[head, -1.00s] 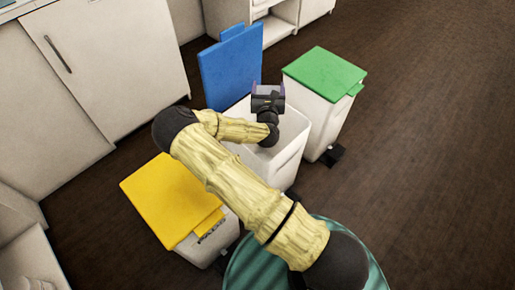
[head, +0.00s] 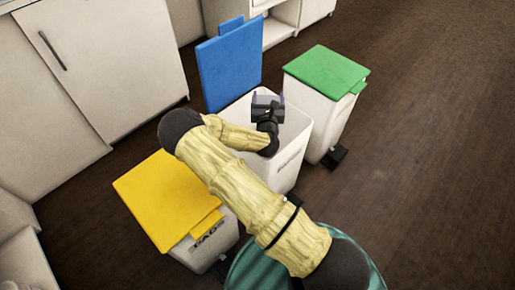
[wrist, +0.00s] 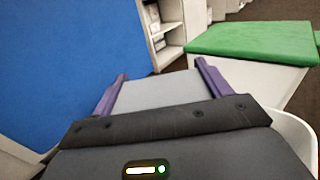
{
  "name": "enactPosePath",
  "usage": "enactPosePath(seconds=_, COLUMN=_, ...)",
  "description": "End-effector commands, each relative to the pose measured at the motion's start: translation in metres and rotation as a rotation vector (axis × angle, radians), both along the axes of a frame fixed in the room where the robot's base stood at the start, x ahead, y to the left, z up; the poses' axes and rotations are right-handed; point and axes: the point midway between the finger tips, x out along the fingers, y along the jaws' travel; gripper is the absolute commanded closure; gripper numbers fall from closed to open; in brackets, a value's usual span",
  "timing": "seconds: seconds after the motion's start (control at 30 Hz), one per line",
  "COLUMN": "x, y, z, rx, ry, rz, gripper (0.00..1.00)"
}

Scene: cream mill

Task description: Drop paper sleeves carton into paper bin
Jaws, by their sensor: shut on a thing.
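The paper bin (head: 288,172) is a white bin with its blue lid (head: 230,68) standing open behind it. My gripper (head: 267,98) is over the bin's open mouth, reaching in from the front left. In the wrist view, my gripper (wrist: 160,74) has its purple fingers on either side of a pale grey, flat-faced carton (wrist: 158,92) and is shut on it. The blue lid (wrist: 60,60) fills the left of the wrist view.
A bin with a shut green lid (head: 326,70) stands close on the right. A bin with a shut yellow lid (head: 167,198) stands at the front left. White cabinets (head: 100,60) line the back left. Dark floor (head: 430,150) is clear on the right.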

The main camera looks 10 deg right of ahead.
Motion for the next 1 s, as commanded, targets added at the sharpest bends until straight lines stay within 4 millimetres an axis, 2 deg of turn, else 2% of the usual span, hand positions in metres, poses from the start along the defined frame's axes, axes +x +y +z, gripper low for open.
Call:
enactPosePath(seconds=0.17, x=0.000, y=0.000, z=0.001, rx=0.000, ry=0.000, rz=0.000, gripper=0.45)
enactPosePath(seconds=0.2, x=0.000, y=0.000, z=0.001, rx=0.000, ry=0.000, rz=0.000, gripper=0.16)
enactPosePath(seconds=0.3, x=0.000, y=0.000, z=0.001, rx=0.000, ry=0.000, rz=0.000, gripper=0.00)
enactPosePath(seconds=0.53, x=-0.001, y=0.000, z=0.001, rx=0.000, ry=0.000, rz=0.000, gripper=0.00)
enactPosePath(seconds=0.67, x=-0.008, y=0.002, z=0.001, rx=-0.001, ry=0.002, rz=0.001, gripper=0.00)
enactPosePath(seconds=0.77, x=-0.021, y=0.005, z=0.001, rx=-0.001, ry=0.003, rz=0.001, gripper=0.00)
enactPosePath(seconds=1.0, x=-0.066, y=0.015, z=0.002, rx=-0.003, ry=0.005, rz=0.001, gripper=0.00)
